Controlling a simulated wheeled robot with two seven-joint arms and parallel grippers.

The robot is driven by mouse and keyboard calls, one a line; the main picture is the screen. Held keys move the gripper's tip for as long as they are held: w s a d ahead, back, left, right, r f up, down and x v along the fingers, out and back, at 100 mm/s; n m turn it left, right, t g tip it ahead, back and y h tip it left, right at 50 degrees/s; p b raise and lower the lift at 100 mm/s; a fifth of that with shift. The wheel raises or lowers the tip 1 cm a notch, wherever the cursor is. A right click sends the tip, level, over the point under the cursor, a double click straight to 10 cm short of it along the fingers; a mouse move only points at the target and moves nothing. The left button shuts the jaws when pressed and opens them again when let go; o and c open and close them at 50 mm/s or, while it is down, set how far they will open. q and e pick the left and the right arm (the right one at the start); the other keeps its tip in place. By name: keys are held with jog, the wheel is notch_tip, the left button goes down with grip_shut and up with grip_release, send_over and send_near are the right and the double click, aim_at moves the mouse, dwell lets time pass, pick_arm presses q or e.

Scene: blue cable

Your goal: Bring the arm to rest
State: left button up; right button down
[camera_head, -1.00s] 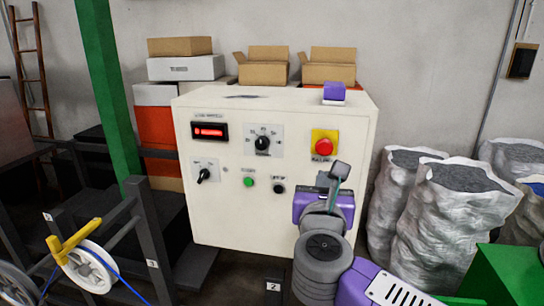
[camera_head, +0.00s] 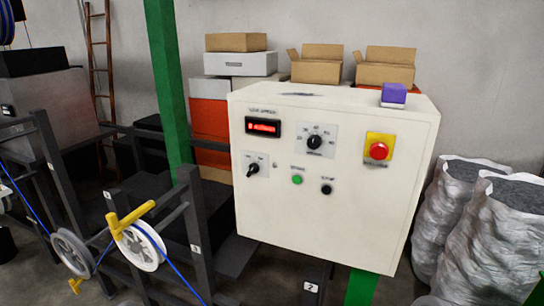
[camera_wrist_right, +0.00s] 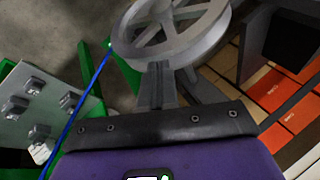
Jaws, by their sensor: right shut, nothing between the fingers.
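In the right wrist view my right gripper (camera_wrist_right: 158,78) shows its dark fingers pressed together, with nothing between them. Its purple body (camera_wrist_right: 180,158) fills the bottom of that view. A grey spoked wheel (camera_wrist_right: 137,42) lies just beyond the fingertips; I cannot tell whether they touch it. The blue cable (camera_wrist_right: 82,100) runs down the left of that view. In the head view the blue cable (camera_head: 178,272) passes a white reel (camera_head: 138,246) with a yellow arm (camera_head: 130,217). Neither of my grippers is in the head view.
A cream control cabinet (camera_head: 335,222) with knobs, a red button (camera_head: 378,151) and a lit display (camera_head: 263,127) stands in the middle. A dark frame (camera_head: 196,225) and green post (camera_head: 169,90) are left of it. Grey sacks (camera_head: 470,235) stand at right.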

jog(key=s+a+f+n+g+y, duration=0.1)
jog(key=s+f+n+g, duration=0.25)
jog(key=s, duration=0.45)
jog(key=s+a+f+n+g+y, duration=0.1)
jog(key=s+f+n+g, duration=0.15)
jog(key=s+f, duration=0.4)
notch_tip(320, 180, down, 7)
jog(key=t+b, duration=0.1)
jog(key=b, duration=0.8)
jog(key=c, duration=1.8)
grip_release()
jog(key=shift+s+r, duration=0.1)
